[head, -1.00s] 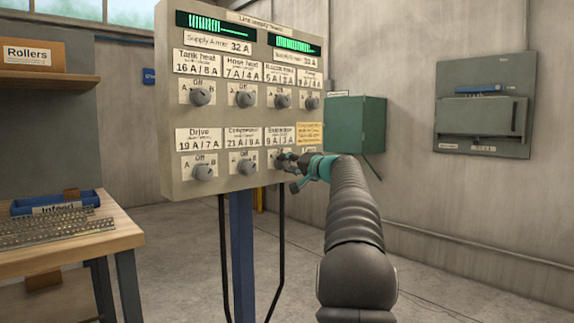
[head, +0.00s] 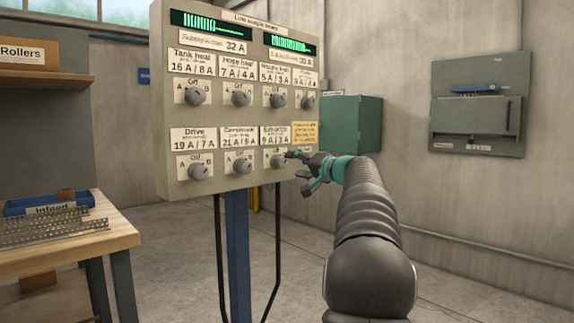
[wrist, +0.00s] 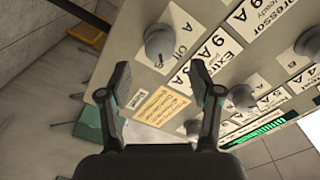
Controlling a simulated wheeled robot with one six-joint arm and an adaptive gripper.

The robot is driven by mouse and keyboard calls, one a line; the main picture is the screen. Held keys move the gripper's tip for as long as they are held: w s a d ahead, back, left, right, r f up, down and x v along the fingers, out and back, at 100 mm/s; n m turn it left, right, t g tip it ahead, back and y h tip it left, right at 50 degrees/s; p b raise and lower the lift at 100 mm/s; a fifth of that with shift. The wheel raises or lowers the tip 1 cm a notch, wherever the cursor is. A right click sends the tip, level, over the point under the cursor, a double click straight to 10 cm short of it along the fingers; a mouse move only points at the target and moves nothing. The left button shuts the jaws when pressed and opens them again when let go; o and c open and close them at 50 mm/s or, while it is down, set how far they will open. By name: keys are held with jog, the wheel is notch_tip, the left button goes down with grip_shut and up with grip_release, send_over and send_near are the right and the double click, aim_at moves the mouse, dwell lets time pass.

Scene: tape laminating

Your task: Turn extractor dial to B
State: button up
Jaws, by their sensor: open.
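The extractor dial (head: 277,161) is a grey round knob in the lower row of the panel, under the label "Extractor 9 A / 7 A". It also shows in the wrist view (wrist: 160,41), beyond the fingertips, with "Off" and "A" printed beside it.
The grey panel (head: 164,120) carries several similar dials; the compressor dial (head: 239,166) is next to the extractor dial on the left. A yellow note (head: 305,133) is right of the extractor label. A workbench (head: 110,241) stands at left. A green box (head: 350,125) hangs behind.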

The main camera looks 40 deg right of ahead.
jog(key=s, duration=0.6)
jog(key=shift+d, duration=0.2)
notch_tip(320, 180, down, 10)
jog(key=s+f+m+g, duration=0.1)
jog(key=m+g, duration=0.1)
jog(key=g, duration=0.1)
jog(key=s+a+f+g, duration=0.4)
jog(key=a+f+g, duration=0.1)
jog(key=a+f, duration=0.45)
jog(key=s+a+f+n+g+p, duration=0.1)
jog(key=s+a+f+n, duration=0.2)
jog(key=s+a, duration=0.4)
jog(key=s+a+f+n+g+p, duration=0.1)
jog(key=s+a+n, duration=0.4)
jog(key=a, duration=1.1)
jog(key=s+a+f+n+g+h, duration=0.1)
jog(key=s+a+f+n, duration=0.3)
jog(key=s+a, duration=0.7)
jog(key=shift+s+a+f+g+p, duration=0.2)
jog(key=shift+a+f+g+p, duration=0.15)
jog(key=shift+a+g, duration=0.2)
